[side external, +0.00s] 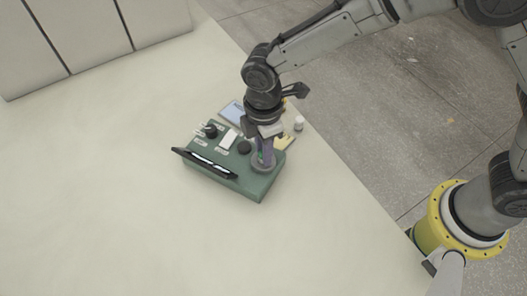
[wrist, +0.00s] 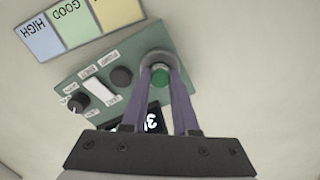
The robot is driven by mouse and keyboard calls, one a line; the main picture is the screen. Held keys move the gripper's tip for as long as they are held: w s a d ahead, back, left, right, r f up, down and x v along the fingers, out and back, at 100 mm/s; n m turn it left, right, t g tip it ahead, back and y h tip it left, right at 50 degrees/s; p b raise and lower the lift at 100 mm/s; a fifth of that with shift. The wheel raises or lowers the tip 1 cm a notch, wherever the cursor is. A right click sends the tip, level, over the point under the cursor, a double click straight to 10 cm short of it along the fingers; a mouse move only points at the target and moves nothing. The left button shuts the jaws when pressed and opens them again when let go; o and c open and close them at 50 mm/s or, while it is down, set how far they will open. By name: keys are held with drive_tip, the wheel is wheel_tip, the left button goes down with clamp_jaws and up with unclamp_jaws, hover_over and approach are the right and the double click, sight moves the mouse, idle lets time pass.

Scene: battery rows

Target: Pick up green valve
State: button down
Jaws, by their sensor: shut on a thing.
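The green valve (wrist: 160,76) is a small round green piece in the wrist view, between the two purple fingers of my gripper (wrist: 163,72). In the side external view my gripper (side external: 264,158) points down at the right end of a green box (side external: 255,188), at a grey round seat (side external: 262,168). The valve is mostly hidden there by the fingers. I cannot tell whether it is lifted off the seat.
The box carries a white rectangular piece (wrist: 100,94), a black knob (wrist: 121,77), another dark knob (wrist: 79,104) and a black display flap (side external: 205,163). A coloured card (wrist: 75,22) marked HIGH and GOOD lies beside it. A small white cylinder (side external: 299,124) stands near the table edge.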

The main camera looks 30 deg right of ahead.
drive_tip(key=shift+r, duration=0.5)
wheel_tip(320, 180, up, 2)
drive_tip(key=shift+r, duration=0.2)
drive_tip(key=s+d+r, duration=0.9)
drive_tip(key=s+r, duration=0.1)
drive_tip(key=r, duration=0.4)
drive_tip(key=shift+s, duration=0.4)
idle(0.4)
